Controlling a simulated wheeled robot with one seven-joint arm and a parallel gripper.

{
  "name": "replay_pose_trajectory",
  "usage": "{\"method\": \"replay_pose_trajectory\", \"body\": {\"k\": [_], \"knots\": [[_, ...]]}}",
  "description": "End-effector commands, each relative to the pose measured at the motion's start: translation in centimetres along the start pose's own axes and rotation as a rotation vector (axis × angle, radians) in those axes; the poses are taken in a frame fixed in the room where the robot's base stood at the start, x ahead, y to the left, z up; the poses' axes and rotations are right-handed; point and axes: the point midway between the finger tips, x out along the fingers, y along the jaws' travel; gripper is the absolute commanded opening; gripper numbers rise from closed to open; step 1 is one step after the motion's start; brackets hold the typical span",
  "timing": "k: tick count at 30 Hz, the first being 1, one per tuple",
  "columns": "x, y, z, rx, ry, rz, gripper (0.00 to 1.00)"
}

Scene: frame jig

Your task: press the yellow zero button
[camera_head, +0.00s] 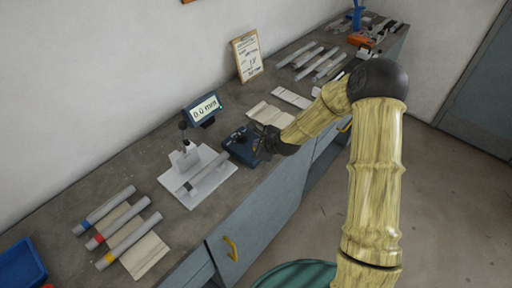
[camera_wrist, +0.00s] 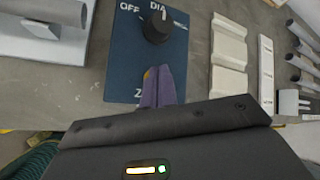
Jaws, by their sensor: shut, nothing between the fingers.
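The blue control box (camera_wrist: 121,62) carries a black knob (camera_wrist: 156,27) with OFF and DIA labels and a partly hidden label starting with Z. A small yellow sliver (camera_wrist: 148,73), apparently the yellow zero button, shows at my fingertips; the fingers hide the rest. My gripper (camera_wrist: 158,78) is shut and empty, its purple fingers over the lower part of the box. I cannot tell whether they touch the button. In the head view the blue box (camera_head: 238,143) sits on the bench, with my gripper (camera_head: 262,149) at its right side.
A display (camera_head: 205,108) reading 0.0 mm stands behind the box. A white-based fixture holding a grey tube (camera_head: 205,172) is to its left. Several banded tubes (camera_head: 104,208) lie further left.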

Motion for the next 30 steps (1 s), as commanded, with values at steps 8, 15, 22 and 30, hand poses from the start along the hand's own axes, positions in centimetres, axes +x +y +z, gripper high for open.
{"method": "replay_pose_trajectory", "body": {"k": [8,15,22,30], "knots": [[0.2,0.1,-0.2,0.001,0.001,0.001,0.00],[0.1,0.1,-0.1,0.001,0.001,0.001,0.00],[-0.6,-0.4,0.3,0.001,0.001,0.001,0.00],[-1.1,-0.8,0.8,0.001,0.000,0.001,0.00]]}}
